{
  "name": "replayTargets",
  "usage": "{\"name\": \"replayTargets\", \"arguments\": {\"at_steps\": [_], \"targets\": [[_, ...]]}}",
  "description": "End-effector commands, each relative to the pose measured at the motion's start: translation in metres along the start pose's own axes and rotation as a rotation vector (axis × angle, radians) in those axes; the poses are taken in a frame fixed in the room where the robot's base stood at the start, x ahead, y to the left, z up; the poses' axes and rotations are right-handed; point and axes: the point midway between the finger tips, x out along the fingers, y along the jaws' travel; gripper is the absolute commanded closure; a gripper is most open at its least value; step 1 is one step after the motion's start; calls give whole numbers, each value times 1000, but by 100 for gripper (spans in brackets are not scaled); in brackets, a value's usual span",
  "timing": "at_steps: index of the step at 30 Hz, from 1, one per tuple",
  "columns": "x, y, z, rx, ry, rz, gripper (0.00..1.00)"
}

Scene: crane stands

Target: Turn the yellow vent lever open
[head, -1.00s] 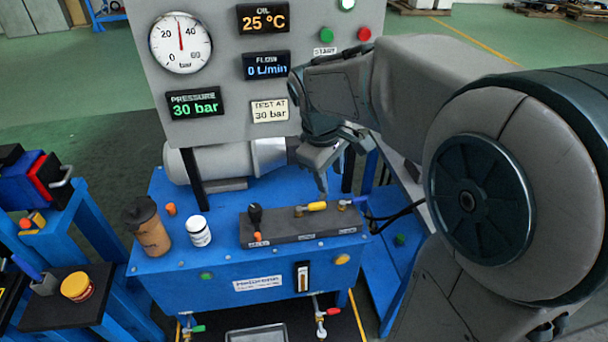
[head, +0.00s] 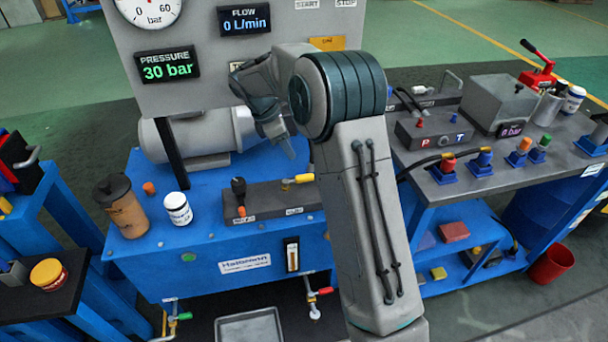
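The yellow vent lever (head: 298,179) sits on the dark valve block (head: 265,203) on top of the blue bench. Its yellow handle lies roughly level, pointing right along the block. My gripper (head: 281,143) hangs above and behind the lever, slightly left of it in the picture, and appears apart from it. One fingertip shows clearly; the other is hard to make out, so the opening cannot be judged. A black-knobbed lever (head: 239,190) stands upright on the block's left. My arm hides the block's right end.
The pressure display (head: 167,66) reads 30 bar and the flow display (head: 244,19) 0 L/min. A grey motor (head: 190,137) lies behind the block. A brown cup (head: 122,206) and white jar (head: 178,208) stand left. A grey-topped bench (head: 455,190) with fittings stands right.

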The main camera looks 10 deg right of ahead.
Motion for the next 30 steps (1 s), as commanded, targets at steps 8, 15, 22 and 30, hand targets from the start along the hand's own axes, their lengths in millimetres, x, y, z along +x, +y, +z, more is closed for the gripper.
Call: {"name": "replayTargets", "arguments": {"at_steps": [8,15,22,30], "targets": [[62,-2,0,2,0,-6,60],[104,-1,0,3,1,-3,60],[121,-1,0,3,0,-1,60],[122,-1,0,3,0,-1,60]]}}
